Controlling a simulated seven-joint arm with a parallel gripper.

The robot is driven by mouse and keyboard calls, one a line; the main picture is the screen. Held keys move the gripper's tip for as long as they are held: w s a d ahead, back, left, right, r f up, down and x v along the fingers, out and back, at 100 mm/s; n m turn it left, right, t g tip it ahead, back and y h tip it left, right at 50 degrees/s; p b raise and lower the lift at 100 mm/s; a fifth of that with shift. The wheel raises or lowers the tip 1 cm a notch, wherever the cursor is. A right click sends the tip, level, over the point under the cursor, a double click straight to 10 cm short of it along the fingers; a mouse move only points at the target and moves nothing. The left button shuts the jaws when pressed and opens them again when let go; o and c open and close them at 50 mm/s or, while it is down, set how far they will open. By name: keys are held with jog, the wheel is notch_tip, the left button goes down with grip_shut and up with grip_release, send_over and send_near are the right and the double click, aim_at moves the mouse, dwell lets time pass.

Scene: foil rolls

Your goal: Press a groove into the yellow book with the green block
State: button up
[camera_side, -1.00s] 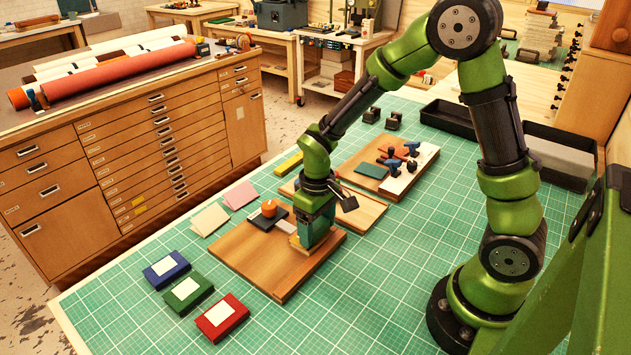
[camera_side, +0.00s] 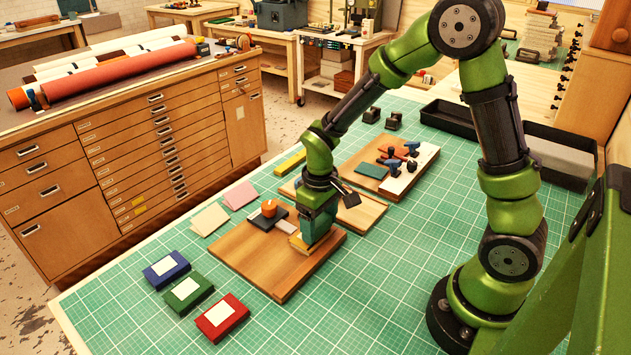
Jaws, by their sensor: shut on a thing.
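My gripper (camera_side: 318,222) is low over a wooden board (camera_side: 262,258) in the side view, pointing down. It is shut on what looks like the green block, a teal-green shape at its lower end; the fingers and block are hard to tell apart. The yellow book (camera_side: 298,243) lies on the board right under it, with only its left edge showing. The gripper's lower end meets or nearly meets the book; I cannot tell which. Any groove in the cover is hidden.
An orange-topped tool (camera_side: 269,207) on a dark pad and a pale block (camera_side: 284,228) are left of my gripper. Blue (camera_side: 166,270), green (camera_side: 189,292) and red (camera_side: 221,317) books lie front left. A second board (camera_side: 358,212) is behind.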

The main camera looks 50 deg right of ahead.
jog(key=shift+r, duration=3.4)
